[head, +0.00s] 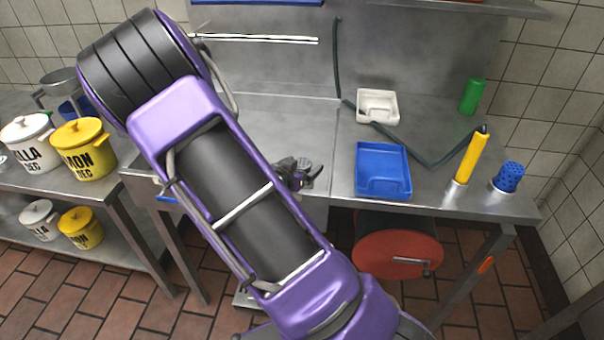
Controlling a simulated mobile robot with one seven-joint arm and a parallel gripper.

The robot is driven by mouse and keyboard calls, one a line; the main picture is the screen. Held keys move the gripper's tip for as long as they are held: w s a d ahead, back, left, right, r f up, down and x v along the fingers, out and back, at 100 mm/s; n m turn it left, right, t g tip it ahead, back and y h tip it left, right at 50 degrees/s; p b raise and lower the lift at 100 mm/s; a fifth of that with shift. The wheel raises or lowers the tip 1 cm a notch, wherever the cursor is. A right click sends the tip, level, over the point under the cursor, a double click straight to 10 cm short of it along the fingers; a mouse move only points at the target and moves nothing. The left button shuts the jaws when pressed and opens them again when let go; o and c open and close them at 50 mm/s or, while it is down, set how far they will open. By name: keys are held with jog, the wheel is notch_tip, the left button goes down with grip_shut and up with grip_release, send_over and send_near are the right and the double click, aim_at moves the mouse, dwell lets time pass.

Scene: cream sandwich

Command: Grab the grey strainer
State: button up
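My gripper (309,178) shows small and dark past the right edge of my purple arm, over the front of the steel counter. A small grey piece with dark dots, which looks like the grey strainer (304,163), shows right at the fingers. Most of the gripper is hidden behind my arm. I cannot tell whether the fingers are open or touch the grey piece, or whether it rests on the counter.
A blue tray (383,187), white container (377,104), green cylinder (472,96), yellow cylinder (470,158) and blue perforated cup (508,177) stand right on the steel counter (435,120). A dark hose lies among them. Yellow (84,155) and white (28,150) pots stand left.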

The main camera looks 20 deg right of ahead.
jog(key=c, duration=1.3)
